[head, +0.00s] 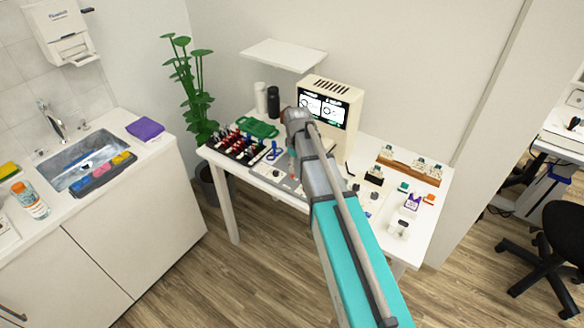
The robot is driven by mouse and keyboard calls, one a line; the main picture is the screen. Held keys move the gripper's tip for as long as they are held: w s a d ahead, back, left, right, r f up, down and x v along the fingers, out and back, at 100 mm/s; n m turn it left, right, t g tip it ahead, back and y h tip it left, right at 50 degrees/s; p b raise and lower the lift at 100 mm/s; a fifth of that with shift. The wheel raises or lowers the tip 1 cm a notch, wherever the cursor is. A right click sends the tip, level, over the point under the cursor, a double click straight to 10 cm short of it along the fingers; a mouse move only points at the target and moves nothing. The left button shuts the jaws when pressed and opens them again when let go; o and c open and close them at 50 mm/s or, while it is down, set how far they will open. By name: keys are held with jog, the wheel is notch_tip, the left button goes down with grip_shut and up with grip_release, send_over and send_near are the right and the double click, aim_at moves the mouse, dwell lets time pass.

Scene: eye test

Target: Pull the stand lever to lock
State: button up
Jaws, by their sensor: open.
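My arm reaches up from the bottom across the white worktable, and its end is in front of the cream instrument with a dark double-dial screen (334,108). I cannot make out my gripper's fingers; the wrist and arm hide that area. A small blue upright part (274,151) stands on a grey plate (264,168) left of my arm. It may be the stand lever, but it is too small to tell its position. Part of the plate is hidden behind my arm.
A rack of red-and-black tools (238,146) and a green item (257,127) sit at the table's left. Two bottles (273,101) stand behind, under a white shelf (283,54). Small blocks and a wooden rack (407,168) lie right. A plant (190,90) and sink counter are left.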

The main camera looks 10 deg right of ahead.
aim_at(292, 179)
jog(key=w+r+n+p, duration=0.1)
jog(key=w+r+n, duration=0.1)
jog(key=w, duration=0.5)
jog(key=shift+r+n, duration=0.15)
jog(key=shift+n, duration=0.15)
jog(key=shift+w+a+f, duration=0.1)
jog(key=shift+f, duration=0.1)
notch_tip(292, 179, down, 13)
jog(key=b, duration=1.3)
jog(key=shift+f, duration=0.2)
grip_shut()
